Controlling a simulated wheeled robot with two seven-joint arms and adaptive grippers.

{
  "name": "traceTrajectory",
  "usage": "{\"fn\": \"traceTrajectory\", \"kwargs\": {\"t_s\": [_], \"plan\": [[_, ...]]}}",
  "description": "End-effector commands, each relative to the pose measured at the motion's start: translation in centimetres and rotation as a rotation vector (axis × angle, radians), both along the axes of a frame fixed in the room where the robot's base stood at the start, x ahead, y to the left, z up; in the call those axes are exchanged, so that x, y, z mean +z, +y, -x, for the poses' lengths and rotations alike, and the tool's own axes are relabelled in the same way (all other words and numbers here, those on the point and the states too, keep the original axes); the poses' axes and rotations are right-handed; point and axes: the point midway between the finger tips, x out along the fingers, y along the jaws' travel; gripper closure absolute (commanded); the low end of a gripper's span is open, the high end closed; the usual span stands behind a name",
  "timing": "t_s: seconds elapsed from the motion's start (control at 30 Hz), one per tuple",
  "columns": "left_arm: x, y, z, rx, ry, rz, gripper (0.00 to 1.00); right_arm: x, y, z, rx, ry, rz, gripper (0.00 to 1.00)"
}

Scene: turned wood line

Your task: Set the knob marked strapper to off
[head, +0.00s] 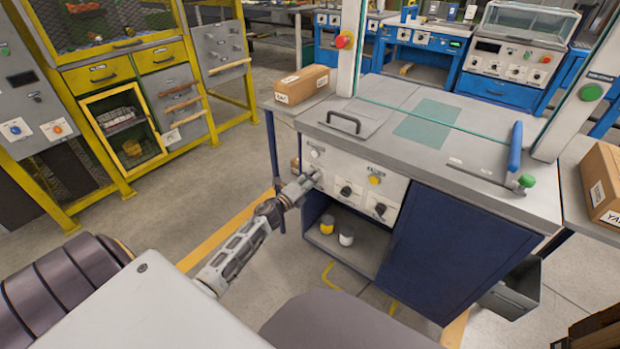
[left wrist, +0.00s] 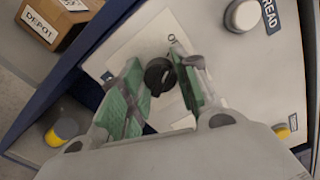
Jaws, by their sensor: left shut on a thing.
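A white control panel (head: 362,193) is on the front of the grey-topped bench. My left gripper (head: 309,181) is at the left end of this panel. In the left wrist view, the green-padded fingers (left wrist: 160,88) are on both sides of a black knob (left wrist: 159,75) and shut on it. In the head view the gripper hides this knob. Its label is mostly covered; only a letter like O shows beside it. Two more black knobs, a middle one (head: 346,190) and a right one (head: 380,209), sit on the panel, their markings too small to read. My right gripper is out of view.
A white button (head: 315,153) and a yellow button (head: 375,180) are above the knobs. A cardboard box (head: 302,84) stands at the bench's left. Floor to the left is clear.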

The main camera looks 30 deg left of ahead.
Motion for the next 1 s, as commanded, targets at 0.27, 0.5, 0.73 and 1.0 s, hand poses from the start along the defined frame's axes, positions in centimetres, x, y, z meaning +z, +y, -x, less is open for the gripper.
{"fn": "traceTrajectory", "kwargs": {"t_s": [0.27,0.5,0.73,1.0], "plan": [[-0.03,0.06,-0.01,0.001,0.0,0.01,0.93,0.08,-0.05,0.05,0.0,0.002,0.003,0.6],[-0.03,0.06,0.01,0.001,0.001,0.009,0.55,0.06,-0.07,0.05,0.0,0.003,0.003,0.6],[-0.03,0.03,0.01,0.001,0.0,0.009,0.47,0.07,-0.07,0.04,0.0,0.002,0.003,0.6],[-0.04,0.03,0.18,0.0,0.001,0.008,0.47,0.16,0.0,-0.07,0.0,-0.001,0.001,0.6]]}}
